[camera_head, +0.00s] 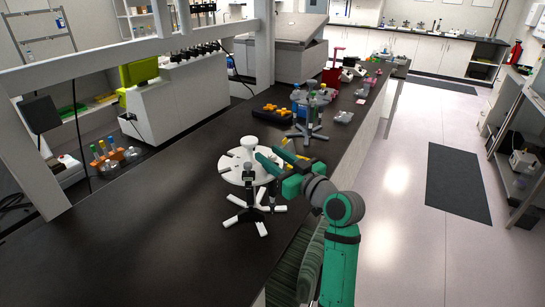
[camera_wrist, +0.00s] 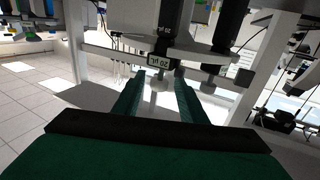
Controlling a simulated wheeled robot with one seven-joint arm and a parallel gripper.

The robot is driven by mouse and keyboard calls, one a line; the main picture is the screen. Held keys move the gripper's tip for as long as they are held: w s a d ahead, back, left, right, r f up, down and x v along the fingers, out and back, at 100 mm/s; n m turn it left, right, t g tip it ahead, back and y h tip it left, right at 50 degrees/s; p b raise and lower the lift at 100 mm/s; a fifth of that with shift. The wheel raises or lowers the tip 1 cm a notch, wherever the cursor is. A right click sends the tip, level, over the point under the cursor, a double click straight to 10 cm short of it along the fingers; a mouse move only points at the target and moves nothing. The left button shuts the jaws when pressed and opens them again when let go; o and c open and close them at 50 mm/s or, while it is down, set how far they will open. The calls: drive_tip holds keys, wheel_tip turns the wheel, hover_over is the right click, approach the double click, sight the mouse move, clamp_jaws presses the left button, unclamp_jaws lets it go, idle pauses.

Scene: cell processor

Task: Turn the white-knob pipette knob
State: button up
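In the wrist view, a black pipette (camera_wrist: 174,18) with a small display reading 20 µL hangs ahead of my gripper (camera_wrist: 157,88). A pale, whitish knob (camera_wrist: 158,83) shows at its near end, between my two green fingertips. The fingers stand apart, with visible gaps on both sides; I cannot tell how deep between them the knob sits. In the head view, my gripper (camera_head: 271,156) is at the right edge of a round white pipette stand (camera_head: 236,163). A dark pipette (camera_head: 248,180) hangs on the stand's near side.
A second black pipette (camera_wrist: 230,28) with a grey knob (camera_wrist: 212,75) hangs close to my right finger in the wrist view. Another pipette stand (camera_head: 306,132) and a black-and-yellow rack (camera_head: 271,113) are farther along the bench (camera_head: 150,215). The bench's left front is bare.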

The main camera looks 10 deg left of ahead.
drive_tip(key=shift+d, duration=0.15)
drive_tip(key=v, duration=1)
drive_tip(key=shift+s+d, duration=0.2)
drive_tip(key=shift+s, duration=0.05)
